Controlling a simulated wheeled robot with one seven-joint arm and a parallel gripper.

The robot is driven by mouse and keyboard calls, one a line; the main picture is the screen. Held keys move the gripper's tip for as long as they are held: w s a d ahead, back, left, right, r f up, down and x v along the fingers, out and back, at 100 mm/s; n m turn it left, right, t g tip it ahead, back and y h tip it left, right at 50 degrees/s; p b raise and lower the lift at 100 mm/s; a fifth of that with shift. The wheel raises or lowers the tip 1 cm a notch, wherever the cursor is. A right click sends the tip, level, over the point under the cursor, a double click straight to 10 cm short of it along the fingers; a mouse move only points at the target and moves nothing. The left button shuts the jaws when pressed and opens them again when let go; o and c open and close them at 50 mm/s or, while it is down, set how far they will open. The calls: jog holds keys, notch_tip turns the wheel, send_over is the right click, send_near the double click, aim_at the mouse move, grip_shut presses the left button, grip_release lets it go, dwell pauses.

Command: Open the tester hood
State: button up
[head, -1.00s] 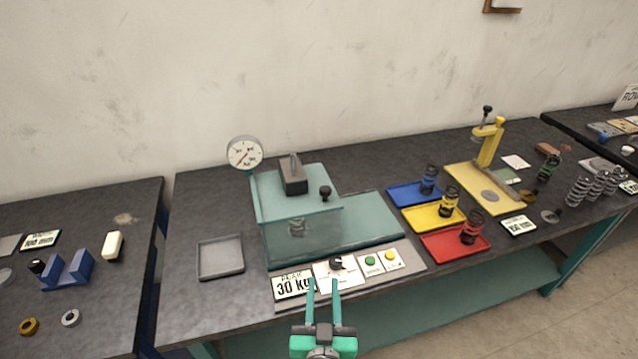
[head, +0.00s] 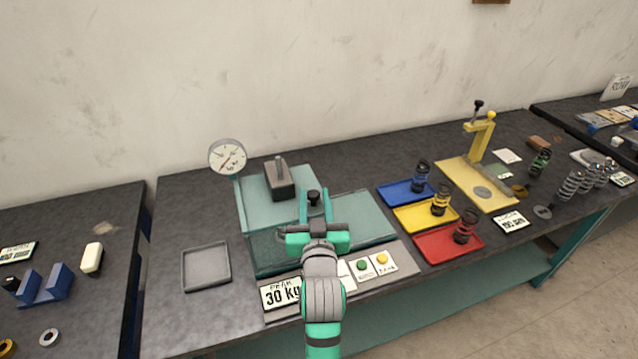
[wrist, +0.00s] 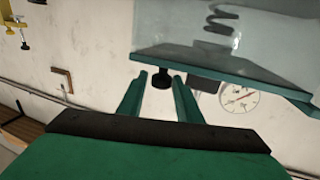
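The tester hood (head: 262,205) is a see-through teal box over the left part of the tester base (head: 368,222). It looks closed. Its black knob (head: 313,196) sits at the right end of the hood's top. My gripper (head: 315,198) is at the knob, fingers pointing away from me. In the wrist view the knob (wrist: 162,79) shows between the two spread fingers (wrist: 160,90), with a gap visible on each side. Contact cannot be seen. A coil spring (wrist: 222,20) shows through the hood there. My arm hides part of the front panel.
A dark block (head: 279,182) stands on the tester's top, and a dial gauge (head: 228,158) stands behind left. A grey tray (head: 206,267) lies to the left. Blue (head: 398,193), yellow (head: 424,216) and red (head: 446,243) trays with springs lie right.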

aim_at(312, 190)
jog(key=w, duration=0.3)
jog(key=w+a, duration=0.1)
jog(key=w, duration=0.1)
jog(key=shift+w+d, duration=0.2)
jog(key=shift+w, duration=0.15)
